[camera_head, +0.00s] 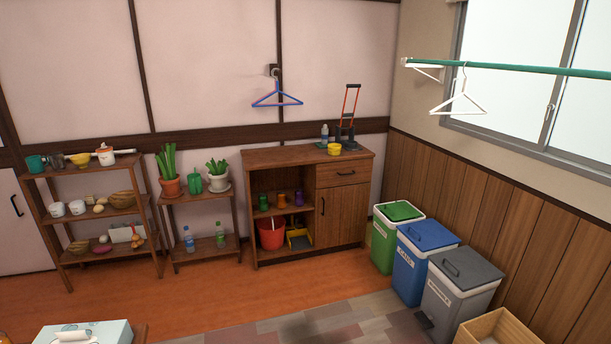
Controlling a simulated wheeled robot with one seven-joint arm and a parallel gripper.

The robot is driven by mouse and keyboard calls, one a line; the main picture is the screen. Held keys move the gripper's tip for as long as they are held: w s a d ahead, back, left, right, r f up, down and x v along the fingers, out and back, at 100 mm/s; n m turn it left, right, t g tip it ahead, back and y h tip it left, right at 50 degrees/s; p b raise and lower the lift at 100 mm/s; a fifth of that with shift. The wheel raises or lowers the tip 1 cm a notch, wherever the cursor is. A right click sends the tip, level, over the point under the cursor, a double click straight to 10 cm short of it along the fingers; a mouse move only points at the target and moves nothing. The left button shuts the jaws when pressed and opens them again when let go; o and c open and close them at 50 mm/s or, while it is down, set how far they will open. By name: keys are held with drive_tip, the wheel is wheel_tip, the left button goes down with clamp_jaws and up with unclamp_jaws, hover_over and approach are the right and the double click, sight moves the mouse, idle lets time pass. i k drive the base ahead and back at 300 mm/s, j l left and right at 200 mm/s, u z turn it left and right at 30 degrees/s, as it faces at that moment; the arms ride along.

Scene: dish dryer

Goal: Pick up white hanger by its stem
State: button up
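The white hanger (461,105) hangs from the green pole (520,68) at the upper right, in front of the window. Its hook goes up to the pole, and its triangular body hangs below, clear of other things. A blue-purple hanger (277,98) hangs from a dark wall hook (274,71) on the back wall. My gripper is not in view.
Green (398,212), blue (427,236) and grey (462,268) lidded bins stand along the right wall. A wooden cabinet (342,212) and shelves (95,208) with pots, cups and bottles line the back wall. A wooden box (497,328) is at the lower right. The middle floor is clear.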

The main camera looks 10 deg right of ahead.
sight(484, 112)
drive_tip(key=i, duration=1.95)
drive_tip(key=i+z, duration=0.2)
drive_tip(key=i, duration=0.25)
drive_tip(key=i+j+z, duration=0.2)
drive_tip(key=i, duration=0.2)
drive_tip(key=i+j+z, duration=0.2)
drive_tip(key=i, duration=0.25)
